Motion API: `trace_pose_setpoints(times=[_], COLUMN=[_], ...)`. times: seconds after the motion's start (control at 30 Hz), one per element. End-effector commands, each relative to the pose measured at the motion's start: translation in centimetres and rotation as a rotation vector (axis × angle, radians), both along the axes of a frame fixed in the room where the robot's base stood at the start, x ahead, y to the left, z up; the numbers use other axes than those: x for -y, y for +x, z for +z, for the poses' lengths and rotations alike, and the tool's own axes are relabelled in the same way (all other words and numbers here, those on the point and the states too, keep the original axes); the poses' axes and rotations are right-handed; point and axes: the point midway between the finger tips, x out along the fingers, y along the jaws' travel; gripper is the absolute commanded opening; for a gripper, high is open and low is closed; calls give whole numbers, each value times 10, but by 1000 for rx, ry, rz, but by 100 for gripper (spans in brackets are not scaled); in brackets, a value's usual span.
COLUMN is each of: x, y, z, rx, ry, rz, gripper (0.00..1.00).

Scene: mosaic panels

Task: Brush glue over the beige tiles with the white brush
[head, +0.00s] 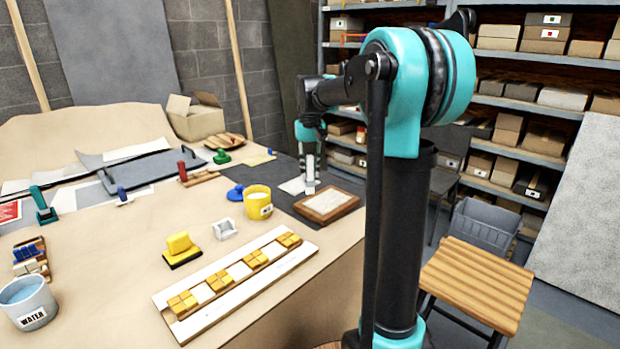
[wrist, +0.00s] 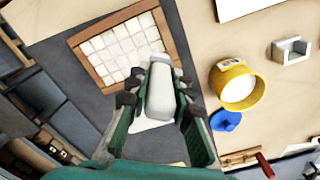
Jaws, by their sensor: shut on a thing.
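The beige tiles (wrist: 112,50) sit in rows inside a wooden-framed panel (wrist: 82,67), which lies flat on the dark mat; the tiles also show in the head view (head: 328,202). My gripper (head: 310,152) is shut on the white brush (head: 310,180), held upright just left of the panel in the head view. In the wrist view the brush (wrist: 160,92) is between my fingers, its far end overlapping the panel's near frame edge. I cannot tell whether it touches anything; the bristles are hidden. A yellow pot (head: 258,203) with white contents stands nearby.
A blue object (head: 236,193) lies beside the pot. A long board with yellow and white tiles (head: 238,278), a yellow-handled tool (head: 181,249) and a small white holder (head: 225,229) are nearer the front. A water cup (head: 28,302) stands front left. A slatted stool (head: 478,283) is right of the table.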

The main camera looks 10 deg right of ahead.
Motion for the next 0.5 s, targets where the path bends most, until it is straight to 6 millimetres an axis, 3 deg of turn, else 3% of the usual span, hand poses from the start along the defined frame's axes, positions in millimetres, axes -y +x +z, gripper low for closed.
trace_pose_setpoints(times=[0.3,0.5], x=[1,1], y=[3,4], z=[28,32], rx=[0,0], ry=[0,0], rz=[0,0], gripper=[0,0])
